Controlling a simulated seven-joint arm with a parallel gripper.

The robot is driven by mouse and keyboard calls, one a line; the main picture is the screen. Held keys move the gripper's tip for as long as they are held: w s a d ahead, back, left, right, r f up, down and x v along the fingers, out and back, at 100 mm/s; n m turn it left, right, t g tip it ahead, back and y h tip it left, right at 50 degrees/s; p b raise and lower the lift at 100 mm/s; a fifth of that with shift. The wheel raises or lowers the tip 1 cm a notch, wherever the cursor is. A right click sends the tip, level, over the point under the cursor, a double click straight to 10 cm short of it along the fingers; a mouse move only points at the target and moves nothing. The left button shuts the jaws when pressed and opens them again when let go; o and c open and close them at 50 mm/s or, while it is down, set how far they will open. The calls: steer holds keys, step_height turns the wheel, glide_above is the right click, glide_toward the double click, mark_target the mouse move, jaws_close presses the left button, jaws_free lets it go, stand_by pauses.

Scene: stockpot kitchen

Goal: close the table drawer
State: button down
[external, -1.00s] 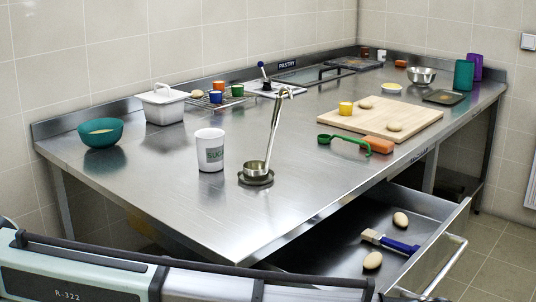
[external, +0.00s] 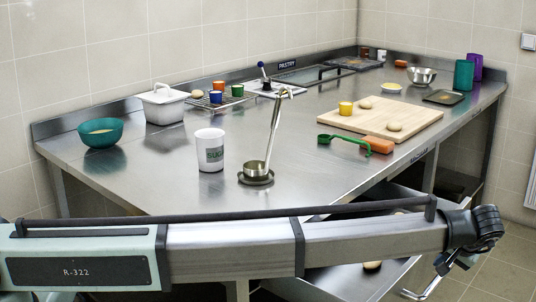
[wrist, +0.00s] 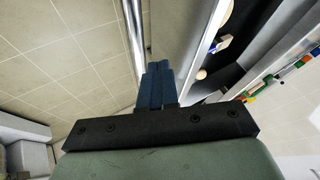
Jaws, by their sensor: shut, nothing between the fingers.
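The table drawer (external: 335,284) stands pulled out from under the steel table (external: 130,180). My arm crosses in front and hides much of it in the external view. An egg (external: 372,265) shows inside. Inside are pale eggs (wrist: 201,74) and a blue-handled brush (wrist: 222,43). My gripper (wrist: 157,82) is shut and empty, just outside the drawer front. I cannot tell whether it touches.
The tabletop holds a sugar canister (external: 211,150), a ladle on a stand (external: 256,176), a teal bowl (external: 100,132) and a cutting board (external: 380,120) with small items. Open tiled floor (external: 505,265) lies at the right, beyond the drawer.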

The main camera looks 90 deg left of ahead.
mark_target(423, 275)
steer(key=x, duration=0.6)
steer(key=shift+a+f, duration=0.1)
steer(key=shift+f, duration=0.1)
steer(key=s+a, duration=1.8)
steer(key=shift+s+a, duration=0.4)
